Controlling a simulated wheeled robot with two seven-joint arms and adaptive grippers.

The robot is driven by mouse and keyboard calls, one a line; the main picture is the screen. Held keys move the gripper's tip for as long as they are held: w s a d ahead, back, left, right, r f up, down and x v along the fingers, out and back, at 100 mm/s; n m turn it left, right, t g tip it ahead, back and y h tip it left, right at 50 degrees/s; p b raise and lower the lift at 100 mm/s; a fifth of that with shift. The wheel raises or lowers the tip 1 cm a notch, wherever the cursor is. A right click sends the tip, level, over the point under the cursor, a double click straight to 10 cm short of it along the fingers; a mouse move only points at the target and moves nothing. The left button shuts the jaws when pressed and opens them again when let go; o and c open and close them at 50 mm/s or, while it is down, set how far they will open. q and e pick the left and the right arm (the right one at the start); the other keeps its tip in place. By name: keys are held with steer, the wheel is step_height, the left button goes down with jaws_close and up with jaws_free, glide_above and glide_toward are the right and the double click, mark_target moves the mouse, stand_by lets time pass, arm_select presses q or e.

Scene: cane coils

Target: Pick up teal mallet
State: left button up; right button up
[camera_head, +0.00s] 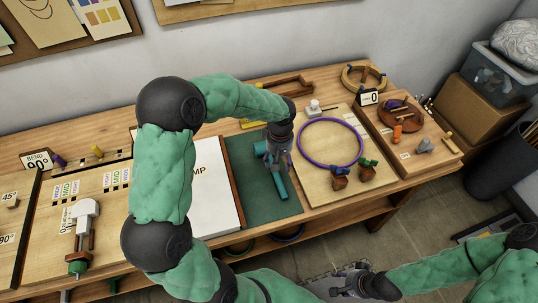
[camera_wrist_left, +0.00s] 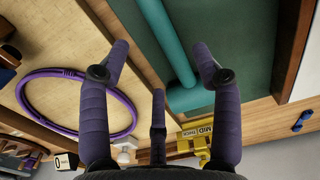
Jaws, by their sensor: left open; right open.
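The teal mallet (camera_head: 280,187) lies on a dark green mat (camera_head: 250,190) on the bench, and part of it is hidden under my left gripper (camera_head: 278,160) in the head view. The left wrist view shows the mallet's long shaft (camera_wrist_left: 166,38) and another teal piece at its end, partly behind a finger. My left gripper (camera_wrist_left: 160,55) is open above the mallet, its purple fingers spread to either side of the shaft. My right gripper (camera_head: 348,281) is open and empty, low in front of the bench, away from the mallet.
A white sheet (camera_head: 213,185) lies left of the mat. A wooden board with a purple ring (camera_head: 331,143) and small clamp-like blocks (camera_head: 340,182) is on the right. A yellow block (camera_wrist_left: 197,134) shows near the mallet in the wrist view. A tray of parts (camera_head: 412,150) stands farther right.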

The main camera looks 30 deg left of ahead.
arm_select(q)
step_height(320, 180, down, 2)
steer(key=shift+w+a+f, duration=0.1)
steer(key=shift+w, duration=0.05)
steer(key=f+b, duration=0.1)
steer(key=f, duration=0.4)
steer(key=shift+a+b, duration=0.2)
steer(key=shift+b, duration=0.1)
steer(key=shift+r, duration=0.1)
jaws_close()
